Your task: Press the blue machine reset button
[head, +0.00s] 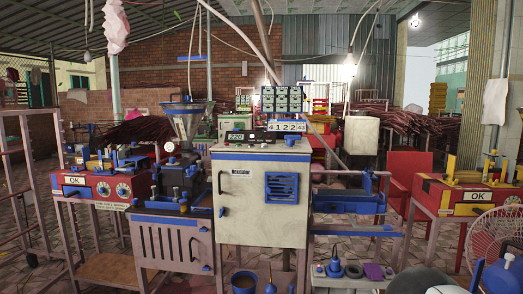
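The machine with blue parts stands in the middle of the head view. Its blue-rimmed hopper (187,118) sits above a dark extruder body (182,178) with blue fittings. Beside it is a pale control cabinet (262,222) with a blue top edge, a blue vent grille (282,188) and a dark handle. A display reading 220 (235,136) and a counter (287,127) stand on top of the cabinet. I cannot single out a reset button; small controls are too small to tell. Neither of my grippers is in view.
A blue container (244,283) sits below the cabinet.

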